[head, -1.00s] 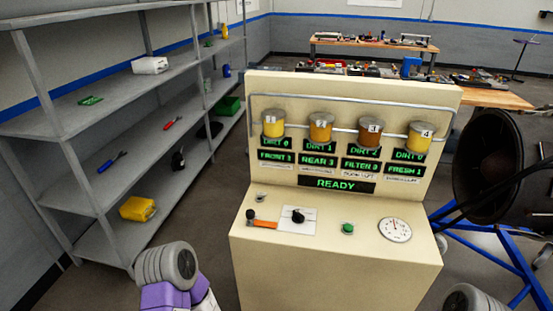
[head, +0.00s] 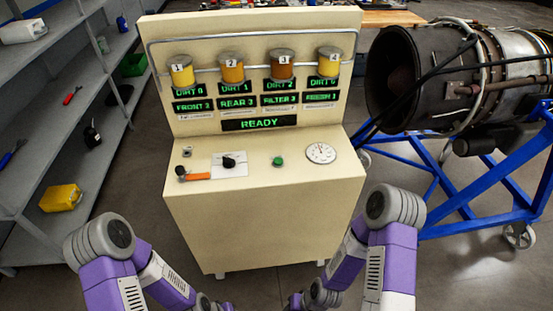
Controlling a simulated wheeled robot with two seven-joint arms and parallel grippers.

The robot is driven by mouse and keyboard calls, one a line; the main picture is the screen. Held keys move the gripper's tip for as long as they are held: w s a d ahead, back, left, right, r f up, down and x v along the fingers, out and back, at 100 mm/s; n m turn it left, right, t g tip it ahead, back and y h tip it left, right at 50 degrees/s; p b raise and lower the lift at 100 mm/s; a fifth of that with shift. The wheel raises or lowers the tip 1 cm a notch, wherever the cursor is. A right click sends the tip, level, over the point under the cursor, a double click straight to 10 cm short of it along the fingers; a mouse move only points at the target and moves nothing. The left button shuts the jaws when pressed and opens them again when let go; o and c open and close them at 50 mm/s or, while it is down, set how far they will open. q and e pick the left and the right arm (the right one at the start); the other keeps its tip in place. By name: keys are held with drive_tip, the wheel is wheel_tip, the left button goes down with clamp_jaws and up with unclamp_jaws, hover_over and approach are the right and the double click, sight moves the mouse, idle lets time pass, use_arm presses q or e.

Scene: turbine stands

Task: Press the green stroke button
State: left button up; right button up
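The green stroke button (head: 277,161) sits on the top of the cream console (head: 258,224), between the black selector knob (head: 229,161) and the round white gauge (head: 320,153). An orange-handled lever (head: 194,176) lies at the left of the console top. The display (head: 259,123) reads READY. My two purple and grey arms come in low at the left and right, in front of the console. No gripper fingers can be made out, and nothing touches the button.
Numbered jars (head: 232,70) with small displays line the console's back panel. Grey shelves (head: 62,125) stand at the left. A turbine engine (head: 470,80) on a blue wheeled stand (head: 465,195) is close on the right. Bare floor lies between shelves and console.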

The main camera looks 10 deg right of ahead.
idle(0.3)
clamp_jaws()
idle(1.6)
